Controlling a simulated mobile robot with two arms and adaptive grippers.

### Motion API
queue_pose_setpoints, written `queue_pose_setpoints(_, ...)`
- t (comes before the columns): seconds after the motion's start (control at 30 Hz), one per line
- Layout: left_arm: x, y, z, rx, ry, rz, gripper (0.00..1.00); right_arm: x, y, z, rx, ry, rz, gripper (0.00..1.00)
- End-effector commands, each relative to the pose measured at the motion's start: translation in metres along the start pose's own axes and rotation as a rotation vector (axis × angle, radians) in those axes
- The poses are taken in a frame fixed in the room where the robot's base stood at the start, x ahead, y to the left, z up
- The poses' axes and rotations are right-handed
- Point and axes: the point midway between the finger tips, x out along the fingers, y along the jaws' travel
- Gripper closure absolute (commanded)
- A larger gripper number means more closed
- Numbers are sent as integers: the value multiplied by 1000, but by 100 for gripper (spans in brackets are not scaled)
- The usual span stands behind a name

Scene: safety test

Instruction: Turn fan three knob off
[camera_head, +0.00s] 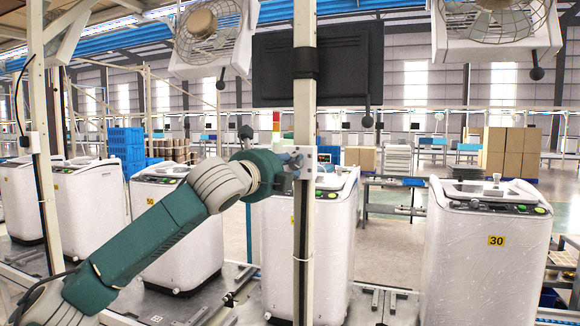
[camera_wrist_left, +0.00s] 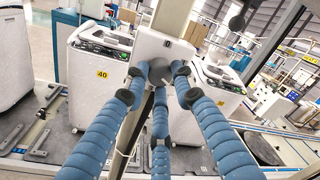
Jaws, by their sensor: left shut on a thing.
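A white control box (camera_wrist_left: 164,48) is fixed to a pale upright post, and it carries a round grey knob (camera_wrist_left: 158,70). In the left wrist view, my left gripper (camera_wrist_left: 158,77) has its blue ribbed fingers closed around this knob. In the head view, my left arm reaches from the lower left, and the gripper (camera_head: 294,160) is at the post (camera_head: 305,100). The knob is hidden there. Caged fans hang at the top left (camera_head: 209,32) and top right (camera_head: 495,22); which one is fan three cannot be told. My right gripper is not in view.
White wrapped washing machines stand behind the post (camera_head: 342,235), to the right (camera_head: 485,265) and to the left (camera_head: 182,240). A dark monitor (camera_head: 345,65) hangs behind the post. Another upright post (camera_head: 42,160) stands at the left. Open floor (camera_head: 395,240) lies between the machines.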

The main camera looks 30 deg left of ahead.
Motion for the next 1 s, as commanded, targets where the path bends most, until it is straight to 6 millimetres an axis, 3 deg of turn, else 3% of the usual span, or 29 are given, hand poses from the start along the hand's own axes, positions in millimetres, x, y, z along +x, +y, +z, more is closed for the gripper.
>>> queue_pose_setpoints(0.37,0,1,-2,-117,-5,-8,100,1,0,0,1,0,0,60)
queue_pose_setpoints(1.0,1,2,-5,-696,-41,-53,100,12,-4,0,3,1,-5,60)
